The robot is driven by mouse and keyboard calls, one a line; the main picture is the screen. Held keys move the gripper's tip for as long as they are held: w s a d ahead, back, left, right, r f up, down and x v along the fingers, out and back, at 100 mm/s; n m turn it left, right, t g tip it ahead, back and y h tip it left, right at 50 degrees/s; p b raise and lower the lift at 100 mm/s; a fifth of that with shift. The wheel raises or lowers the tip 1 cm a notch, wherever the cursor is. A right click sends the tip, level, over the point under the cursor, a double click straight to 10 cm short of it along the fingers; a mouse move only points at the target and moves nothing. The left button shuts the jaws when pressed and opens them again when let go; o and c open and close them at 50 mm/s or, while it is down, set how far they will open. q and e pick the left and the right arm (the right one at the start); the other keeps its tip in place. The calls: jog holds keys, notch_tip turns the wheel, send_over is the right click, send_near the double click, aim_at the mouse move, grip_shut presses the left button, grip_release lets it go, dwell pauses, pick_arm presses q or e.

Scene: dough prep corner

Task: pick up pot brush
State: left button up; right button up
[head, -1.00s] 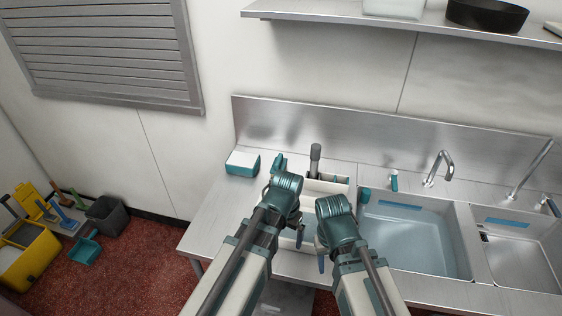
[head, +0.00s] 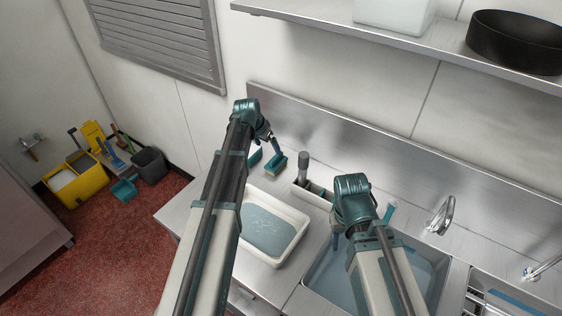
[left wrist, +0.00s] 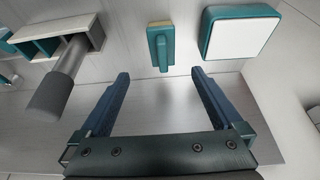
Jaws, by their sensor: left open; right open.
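A teal hand brush with a yellowish edge (head: 277,164) lies on the steel counter near the back panel; it also shows in the left wrist view (left wrist: 160,45). A tool with a thick grey handle (head: 303,165) stands in a divided caddy (head: 320,191); its handle tilts toward the camera in the left wrist view (left wrist: 62,82). I cannot tell for sure which one is the pot brush. My left gripper (head: 269,138) is open and empty, its fingers pointing toward the teal brush without touching it. My right gripper (head: 336,238) is open near the sink; its fingers are partly hidden.
A teal and white block (left wrist: 240,32) lies beside the teal brush. A white tub of water (head: 296,250) stands on the counter below my left arm. The sink (head: 320,283) lies below my right arm. A shelf (head: 400,50) overhangs the back.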

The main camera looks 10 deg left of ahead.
aim_at(275, 157)
pick_arm(q)
jog(key=b+x, duration=0.7)
jog(key=x, duration=0.1)
jog(key=shift+a+f+b, duration=0.15)
jog(key=shift+b, duration=0.2)
jog(key=shift+w+f, duration=0.1)
jog(key=shift+w, duration=0.05)
jog(key=shift+f, duration=0.1)
jog(key=b+x, duration=0.2)
jog(key=w+b+x, duration=0.1)
jog(key=b+x, duration=0.2)
jog(key=shift+r, duration=0.2)
jog(key=shift+c, duration=0.3)
jog(key=c, duration=1.5)
